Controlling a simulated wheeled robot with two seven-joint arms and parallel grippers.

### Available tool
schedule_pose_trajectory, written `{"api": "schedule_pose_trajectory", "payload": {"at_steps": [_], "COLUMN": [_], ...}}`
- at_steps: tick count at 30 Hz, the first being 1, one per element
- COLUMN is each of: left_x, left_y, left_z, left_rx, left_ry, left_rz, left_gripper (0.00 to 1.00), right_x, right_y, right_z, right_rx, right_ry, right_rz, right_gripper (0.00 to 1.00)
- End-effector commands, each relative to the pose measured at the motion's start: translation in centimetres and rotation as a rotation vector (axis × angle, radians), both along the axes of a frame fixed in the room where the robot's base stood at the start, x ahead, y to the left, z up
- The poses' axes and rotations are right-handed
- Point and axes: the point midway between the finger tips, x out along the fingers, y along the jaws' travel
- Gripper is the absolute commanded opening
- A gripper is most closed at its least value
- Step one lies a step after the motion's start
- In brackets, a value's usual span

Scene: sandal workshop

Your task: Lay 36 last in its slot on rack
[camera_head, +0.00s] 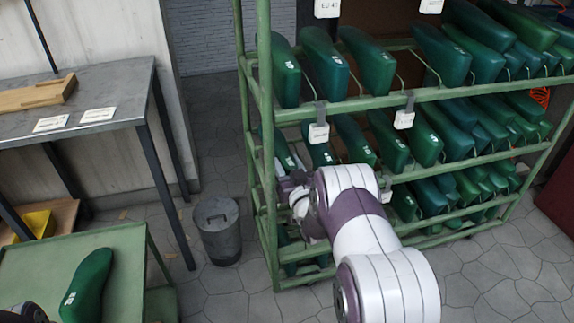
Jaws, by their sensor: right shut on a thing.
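The green metal rack (265,110) carries rows of dark green lasts on several levels. My right arm reaches into its left end, and the right gripper (291,186) is at a lower level by the left post. It is shut on a green last (285,152), which is mostly hidden by the post and neighbouring lasts; its number cannot be read. Another green last (88,286) with a small white marking lies on the green cart top (125,247) at lower left. A dark part of my left gripper (28,313) shows at the bottom left corner; its jaws cannot be made out.
White tags (318,132) hang on the rack's rails. A grey bin (217,228) stands on the floor left of the rack. A grey table (120,85) with a wooden tray (38,94) and cards is at left. Stone floor is clear at lower right.

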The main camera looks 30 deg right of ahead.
Motion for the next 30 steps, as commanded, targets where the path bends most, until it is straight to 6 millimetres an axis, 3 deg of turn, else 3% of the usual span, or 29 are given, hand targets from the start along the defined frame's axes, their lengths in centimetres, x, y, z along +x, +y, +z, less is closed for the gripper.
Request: {"api": "schedule_pose_trajectory", "payload": {"at_steps": [11, 12, 14, 23, 26, 30], "left_x": [0.0, 0.0, 0.0, 0.0, 0.0, 0.0], "left_y": [0.0, 0.0, 0.0, 0.0, 0.0, 0.0], "left_z": [-0.3, -0.3, -0.3, -0.1, 0.8, 2.4], "left_rx": [0.000, 0.000, 0.000, 0.000, 0.000, 0.000], "left_ry": [0.000, 0.000, 0.000, 0.000, 0.000, 0.000], "left_rz": [0.000, 0.000, 0.000, 0.000, 0.000, 0.000], "left_gripper": [0.43, 0.43, 0.43, 0.43, 0.43, 0.43], "right_x": [0.0, 0.0, 0.0, -0.3, -1.7, -5.4], "right_y": [0.0, 0.0, 0.0, 0.1, 0.3, 0.9], "right_z": [-0.3, -0.2, -0.3, -0.4, -0.3, -0.4], "right_rx": [-0.001, -0.001, -0.001, 0.001, 0.002, 0.003], "right_ry": [-0.003, -0.003, -0.003, 0.003, 0.004, 0.006], "right_rz": [0.000, 0.000, 0.000, 0.000, -0.001, -0.001], "right_gripper": [0.15, 0.55, 0.74, 0.75, 0.75, 0.75]}}
